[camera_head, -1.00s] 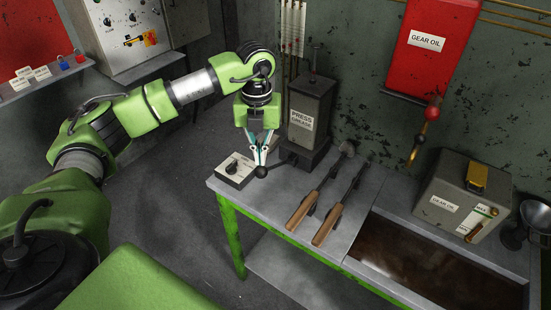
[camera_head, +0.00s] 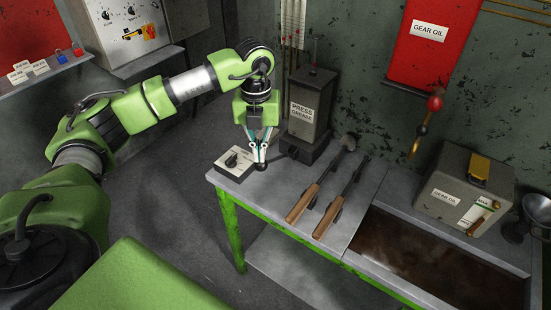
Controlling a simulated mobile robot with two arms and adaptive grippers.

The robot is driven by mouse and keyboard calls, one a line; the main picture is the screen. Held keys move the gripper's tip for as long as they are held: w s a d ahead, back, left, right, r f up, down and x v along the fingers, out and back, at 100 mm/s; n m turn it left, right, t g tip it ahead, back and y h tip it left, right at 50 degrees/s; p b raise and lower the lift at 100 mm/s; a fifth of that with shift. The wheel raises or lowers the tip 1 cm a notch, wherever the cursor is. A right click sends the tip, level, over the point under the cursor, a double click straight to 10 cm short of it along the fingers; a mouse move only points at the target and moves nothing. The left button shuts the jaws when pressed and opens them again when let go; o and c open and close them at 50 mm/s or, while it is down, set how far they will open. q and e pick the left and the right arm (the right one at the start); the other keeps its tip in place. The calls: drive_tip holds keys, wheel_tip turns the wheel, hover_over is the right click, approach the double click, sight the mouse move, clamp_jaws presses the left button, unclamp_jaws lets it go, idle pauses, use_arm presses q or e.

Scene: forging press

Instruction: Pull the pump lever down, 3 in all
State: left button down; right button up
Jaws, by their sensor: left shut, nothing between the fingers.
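The grease pump (camera_head: 311,108) is a dark upright box labelled for press grease, standing at the back left of the bench. A black ball knob (camera_head: 261,166), which looks like the end of the pump lever, shows just below my left gripper's fingertips; the rest of the lever is hard to make out. My left gripper (camera_head: 261,158) comes down from above, shut, with its tips at or just above the knob. I cannot tell whether they touch it. My right gripper is not in view.
A switch box (camera_head: 238,163) sits close to the left of the fingertips. Two wooden-handled tools (camera_head: 303,204) lie on the bench (camera_head: 268,205). A gear oil can (camera_head: 462,188) and a funnel (camera_head: 538,214) stand at the right, beyond a dark sunken tray.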

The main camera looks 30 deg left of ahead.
sight(257, 167)
use_arm(q)
drive_tip(key=shift+s+f+b, duration=0.25)
drive_tip(key=shift+f+b, duration=0.45)
drive_tip(key=shift+f, duration=0.4)
drive_tip(key=shift+s+f+b, duration=0.2)
drive_tip(key=shift+f+b, duration=0.55)
drive_tip(key=shift+f, duration=0.3)
drive_tip(key=shift+s+f+b, duration=0.25)
drive_tip(key=shift+f+b, duration=0.45)
drive_tip(key=shift+f, duration=0.4)
wheel_tip(257, 167, down, 3)
drive_tip(key=shift+s+r+b, duration=0.15)
drive_tip(key=shift+b, duration=0.85)
drive_tip(key=shift+a, duration=0.1)
drive_tip(key=shift+r, duration=0.15)
drive_tip(key=r+p, duration=0.2)
drive_tip(key=r, duration=0.1)
drive_tip(key=w+r+p, duration=0.1)
drive_tip(key=r+p, duration=0.2)
drive_tip(key=r, duration=0.1)
drive_tip(key=w+r+p, duration=0.1)
drive_tip(key=r+p, duration=0.1)
drive_tip(key=r, duration=0.1)
drive_tip(key=shift+r, duration=0.3)
drive_tip(key=shift+f, duration=0.1)
